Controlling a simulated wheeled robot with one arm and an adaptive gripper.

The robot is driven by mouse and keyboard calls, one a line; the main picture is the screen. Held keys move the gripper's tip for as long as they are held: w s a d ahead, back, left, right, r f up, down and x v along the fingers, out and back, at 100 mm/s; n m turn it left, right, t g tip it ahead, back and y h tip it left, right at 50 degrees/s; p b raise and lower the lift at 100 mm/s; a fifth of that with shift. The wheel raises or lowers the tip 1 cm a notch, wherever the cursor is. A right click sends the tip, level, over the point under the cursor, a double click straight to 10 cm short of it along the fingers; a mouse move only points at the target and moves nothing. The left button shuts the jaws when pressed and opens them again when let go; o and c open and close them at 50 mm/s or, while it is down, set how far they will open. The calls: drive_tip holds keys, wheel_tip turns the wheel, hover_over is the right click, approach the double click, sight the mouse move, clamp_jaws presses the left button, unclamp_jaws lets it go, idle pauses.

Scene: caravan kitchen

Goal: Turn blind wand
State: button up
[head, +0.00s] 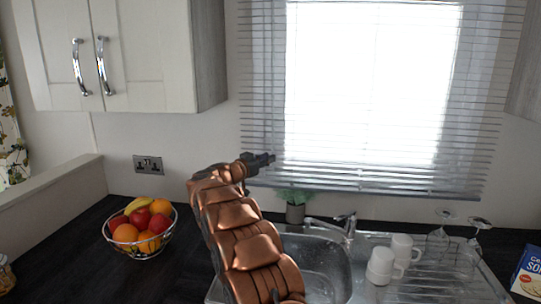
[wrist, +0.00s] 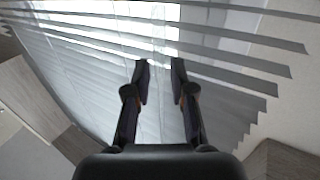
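The window blind (head: 262,90) hangs over the bright window with its slats apart and light coming through. It fills much of the wrist view (wrist: 225,95). My gripper (head: 268,159) is at the blind's lower left in the head view. In the wrist view, its two fingers (wrist: 160,72) are apart, with slats behind them. Thin upright lines show between and near the fingers, but I cannot tell whether one is the wand or a blind cord. I see no clear wand in the head view. No held object is visible between the fingers.
Below the blind are a small potted plant (head: 295,205), a tap (head: 335,229) and a steel sink (head: 322,262). White mugs (head: 381,266) and upturned glasses (head: 438,238) stand on the drainer. A fruit bowl (head: 140,243) is at left, below a wall cabinet (head: 150,50).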

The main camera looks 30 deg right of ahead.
drive_tip(key=shift+x, duration=1.25)
clamp_jaws()
